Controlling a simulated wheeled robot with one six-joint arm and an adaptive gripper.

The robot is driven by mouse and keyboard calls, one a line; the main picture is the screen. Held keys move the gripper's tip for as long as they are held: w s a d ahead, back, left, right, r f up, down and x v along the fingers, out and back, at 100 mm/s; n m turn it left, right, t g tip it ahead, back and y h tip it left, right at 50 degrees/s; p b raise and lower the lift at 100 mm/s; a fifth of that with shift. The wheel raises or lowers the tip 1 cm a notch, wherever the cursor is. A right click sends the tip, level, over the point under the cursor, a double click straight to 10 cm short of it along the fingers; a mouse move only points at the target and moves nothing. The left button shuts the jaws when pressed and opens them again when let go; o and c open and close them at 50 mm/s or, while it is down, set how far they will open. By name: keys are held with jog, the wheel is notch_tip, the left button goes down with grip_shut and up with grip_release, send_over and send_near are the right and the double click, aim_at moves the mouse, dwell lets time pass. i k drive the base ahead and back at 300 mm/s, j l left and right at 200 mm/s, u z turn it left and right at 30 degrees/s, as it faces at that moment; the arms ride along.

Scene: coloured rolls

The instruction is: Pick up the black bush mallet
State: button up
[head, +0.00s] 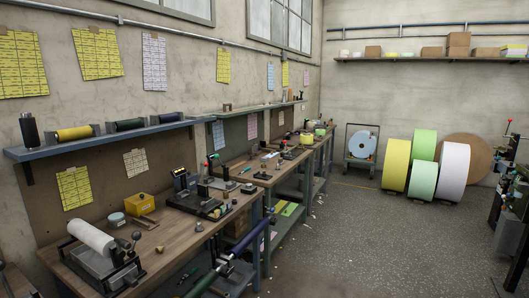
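I cannot surely pick out a black bush mallet in the head view; several small dark items on the benches are too small to tell apart. A dark, short item (248,188) lies on the near workbench (215,225), right of a black machine with a flat base (200,203). A black upright cylinder (29,131) stands at the left end of the blue wall shelf (105,141). My gripper is not in view.
A white roll on a grey machine (92,238) and a yellow box (139,204) stand on the near bench. Blue (250,236) and green (205,282) rolls stick out at its front. Large coloured rolls (423,165) stand at the back. The grey floor (385,240) is mostly clear.

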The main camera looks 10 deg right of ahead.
aim_at(260, 147)
jog(key=i+z, duration=0.3)
jog(key=i+l+z, duration=0.2)
jog(key=i+z, duration=0.15)
jog(key=i, duration=0.25)
jog(key=i+z, duration=0.3)
jog(key=i, duration=0.35)
jog(key=i+j+z, duration=0.15)
jog(key=i+z, duration=0.2)
jog(key=i, duration=0.25)
jog(key=i+u, duration=0.2)
jog(key=i, duration=0.4)
jog(key=i+u, duration=0.2)
jog(key=i, duration=0.4)
jog(key=i+l+u, duration=0.2)
jog(key=i, duration=0.4)
jog(key=i+u, duration=0.45)
jog(key=i+l+u, duration=0.25)
jog(key=i+u, duration=0.15)
jog(key=i+l+u, duration=0.45)
jog(key=k+l+u, duration=0.1)
jog(key=l, duration=0.35)
jog(key=k+l, duration=0.1)
jog(key=l, duration=0.3)
jog(key=k+l+u, duration=0.15)
jog(key=l, duration=0.25)
jog(key=l+u, duration=0.1)
jog(key=l, duration=0.35)
jog(key=k+l+u, duration=0.1)
jog(key=l, duration=0.3)
jog(key=k, duration=0.1)
